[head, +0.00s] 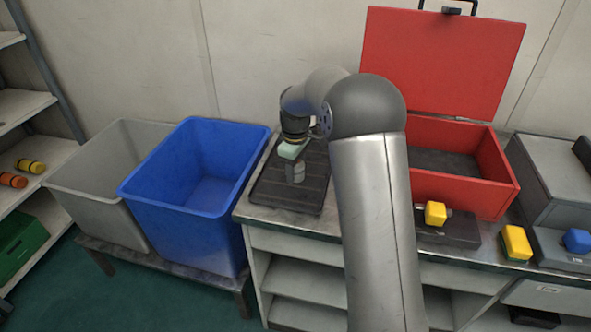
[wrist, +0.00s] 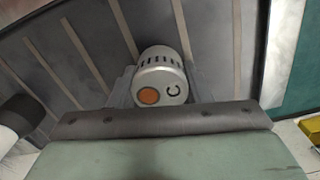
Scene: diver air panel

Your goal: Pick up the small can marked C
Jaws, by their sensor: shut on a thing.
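The small can marked C (wrist: 162,72) is silver-grey, with a black C, an orange dot and dark slots on its end, which faces the wrist camera. My gripper (wrist: 160,92) has a grey finger on each side of it and is shut on it. In the head view my gripper (head: 296,168) points down over the black ribbed tray (head: 265,196) on the bench. The can is mostly hidden there by the gripper. I cannot tell whether the can touches the tray.
A black and white round object (wrist: 18,115) is at the left in the wrist view. A blue bin (head: 160,190) and a grey bin (head: 85,185) stand left of the bench. An open red case (head: 498,185) and yellow-knobbed blocks (head: 514,243) are to the right.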

